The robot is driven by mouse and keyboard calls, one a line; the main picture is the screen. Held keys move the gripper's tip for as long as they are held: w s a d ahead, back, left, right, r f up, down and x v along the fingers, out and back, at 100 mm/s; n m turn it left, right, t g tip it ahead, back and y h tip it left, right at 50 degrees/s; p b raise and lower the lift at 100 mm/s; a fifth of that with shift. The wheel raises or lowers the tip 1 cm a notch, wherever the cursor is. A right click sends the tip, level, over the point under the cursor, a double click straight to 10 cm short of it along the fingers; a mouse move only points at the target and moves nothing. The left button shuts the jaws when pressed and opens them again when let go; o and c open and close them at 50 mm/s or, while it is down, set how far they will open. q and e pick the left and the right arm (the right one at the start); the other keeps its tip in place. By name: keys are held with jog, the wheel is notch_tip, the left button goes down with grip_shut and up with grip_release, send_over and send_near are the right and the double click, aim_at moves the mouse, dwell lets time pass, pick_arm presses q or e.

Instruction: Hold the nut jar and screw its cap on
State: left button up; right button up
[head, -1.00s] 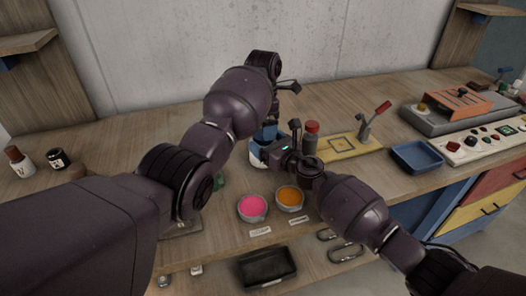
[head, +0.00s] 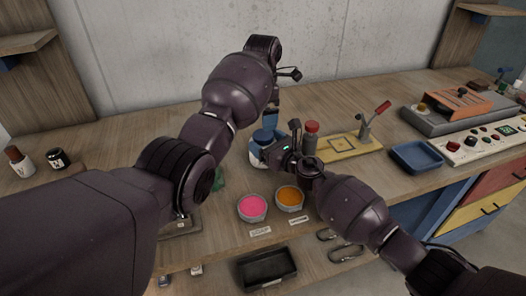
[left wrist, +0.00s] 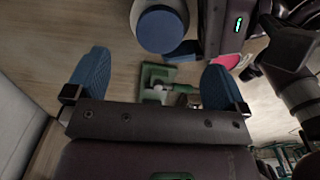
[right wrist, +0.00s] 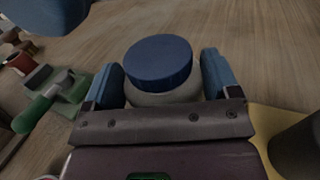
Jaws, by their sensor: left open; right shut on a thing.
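The nut jar (head: 268,152), whitish with a blue cap (head: 263,136), stands upright on the bench. In the right wrist view the blue cap (right wrist: 158,62) sits on top of the pale jar body (right wrist: 165,97); whether it is tight I cannot tell. My right gripper (right wrist: 160,75) is shut around the jar body, one finger on each side. My left gripper (head: 271,112) is open and empty above the jar. In the left wrist view the cap (left wrist: 163,28) lies past the tips of my left gripper (left wrist: 157,62), clear of both fingers.
Pink (head: 252,207) and orange (head: 290,197) bowls stand near the front edge. A red-capped bottle (head: 311,135) and a yellow board (head: 350,145) are close right of my right gripper. A green tool (right wrist: 48,103) lies beside the jar.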

pick_arm(q)
notch_tip(320, 180, up, 10)
jog(key=shift+f, duration=0.2)
dwell(0.3)
dwell(0.4)
pick_arm(e)
jog(key=o, duration=1.6)
jog(key=p+v, duration=0.1)
jog(key=v, duration=0.8)
jog(key=shift+s+d+p, duration=0.15)
jog(key=shift+d+p, duration=0.05)
jog(key=shift+p, duration=0.1)
pick_arm(q)
jog(key=shift+s+r, duration=0.15)
jog(key=shift+r, duration=1.4)
pick_arm(e)
jog(key=shift+s+d, duration=0.4)
jog(key=shift+s, duration=0.15)
